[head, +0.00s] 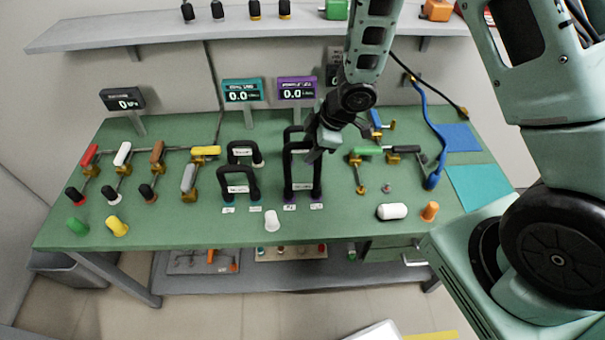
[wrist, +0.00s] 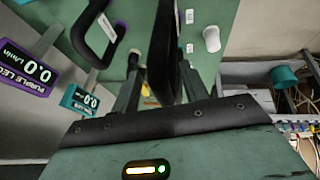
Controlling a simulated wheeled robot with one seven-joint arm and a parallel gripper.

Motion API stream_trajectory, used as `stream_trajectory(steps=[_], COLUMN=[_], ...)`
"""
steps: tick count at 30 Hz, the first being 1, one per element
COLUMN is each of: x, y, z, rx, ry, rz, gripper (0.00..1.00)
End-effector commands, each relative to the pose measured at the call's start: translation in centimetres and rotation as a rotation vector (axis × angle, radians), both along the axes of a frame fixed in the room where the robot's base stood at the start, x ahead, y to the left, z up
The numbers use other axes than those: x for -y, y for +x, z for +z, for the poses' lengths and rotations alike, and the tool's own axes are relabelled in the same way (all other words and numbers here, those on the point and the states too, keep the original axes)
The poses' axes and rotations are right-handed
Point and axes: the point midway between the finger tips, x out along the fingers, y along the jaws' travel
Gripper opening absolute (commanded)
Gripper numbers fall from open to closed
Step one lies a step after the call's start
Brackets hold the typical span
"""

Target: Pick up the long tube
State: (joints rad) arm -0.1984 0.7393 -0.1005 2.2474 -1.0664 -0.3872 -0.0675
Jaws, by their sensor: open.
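The long tube (head: 288,172) is a tall black U-shaped loop with a white label and purple ends, standing upright at the middle of the green bench. A second tall black loop stands just behind it, partly hidden by my gripper (head: 316,150). My gripper is at the upper part of these loops, with its jaws open. In the wrist view, a dark bar of a black tube (wrist: 164,45) lies between the two fingers of my gripper (wrist: 158,88). I cannot tell whether they touch it. Another black loop (wrist: 88,22) with a white label and purple end shows at the upper left.
Two shorter black loops (head: 239,187) stand to the left. Teal (head: 242,90) and purple (head: 297,88) displays stand behind. A white cup (head: 271,221) stands in front, and a white cylinder (head: 392,212) lies to the right. Valves with coloured handles line both sides.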

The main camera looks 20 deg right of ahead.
Motion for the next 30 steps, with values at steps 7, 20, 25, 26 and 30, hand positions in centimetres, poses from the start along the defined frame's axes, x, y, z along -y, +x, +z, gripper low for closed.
stream_trajectory(steps=[7,20,25,26,30], x=[0.0,0.0,0.0,0.1,0.1], y=[0.0,0.1,0.2,0.2,0.2], z=[0.0,0.2,2.2,2.8,6.0], rx=[0.001,0.001,0.005,0.006,0.007], ry=[0.000,0.001,0.004,0.002,0.002], rz=[-0.001,-0.001,-0.004,-0.003,-0.003], gripper=[0.33,0.00,0.00,0.00,0.00])
